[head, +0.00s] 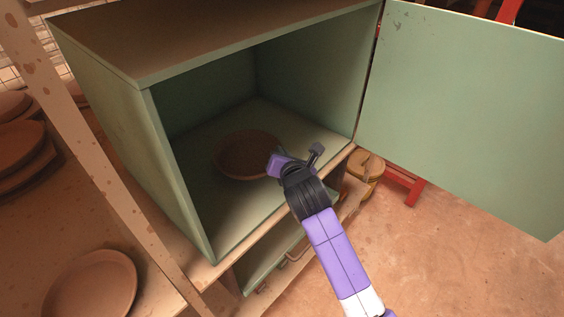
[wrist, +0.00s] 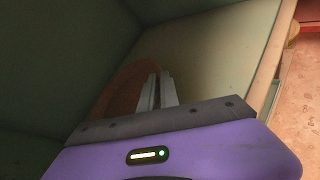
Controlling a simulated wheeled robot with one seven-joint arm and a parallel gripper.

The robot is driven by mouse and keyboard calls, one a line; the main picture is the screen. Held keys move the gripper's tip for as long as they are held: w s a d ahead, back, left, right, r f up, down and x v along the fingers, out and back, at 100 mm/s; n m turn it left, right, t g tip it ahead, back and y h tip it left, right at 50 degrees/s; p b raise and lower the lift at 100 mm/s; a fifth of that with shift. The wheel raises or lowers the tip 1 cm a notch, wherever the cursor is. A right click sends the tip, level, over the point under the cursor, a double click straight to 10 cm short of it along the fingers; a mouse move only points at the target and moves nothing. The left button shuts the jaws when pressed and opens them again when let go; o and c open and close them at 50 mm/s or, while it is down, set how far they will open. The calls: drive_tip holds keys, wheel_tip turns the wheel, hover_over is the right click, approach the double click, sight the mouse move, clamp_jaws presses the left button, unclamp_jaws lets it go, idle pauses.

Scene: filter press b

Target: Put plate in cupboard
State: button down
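The brown round plate (head: 243,155) is inside the green cupboard (head: 205,222), low over or on its floor; I cannot tell whether it touches. The cupboard stands open, with its door (head: 465,110) swung out to the right. My gripper (head: 277,163) reaches in through the open front to the right edge of the plate. In the wrist view, the fingers of my gripper (wrist: 156,90) are close together at the rim of the plate (wrist: 125,84) and look shut on it. The fingers and hand hide part of that rim.
Another brown plate (head: 92,284) lies on the wooden surface at lower left, with several stacked plates (head: 20,150) at far left. A slanted wooden post (head: 85,130) stands left of the cupboard. The cupboard floor (head: 300,130) around the plate is clear.

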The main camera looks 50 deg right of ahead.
drive_tip(key=shift+f, duration=1.55)
drive_tip(key=c, duration=1.6)
unclamp_jaws()
drive_tip(key=shift+f, duration=0.1)
drive_tip(key=shift+s, duration=0.1)
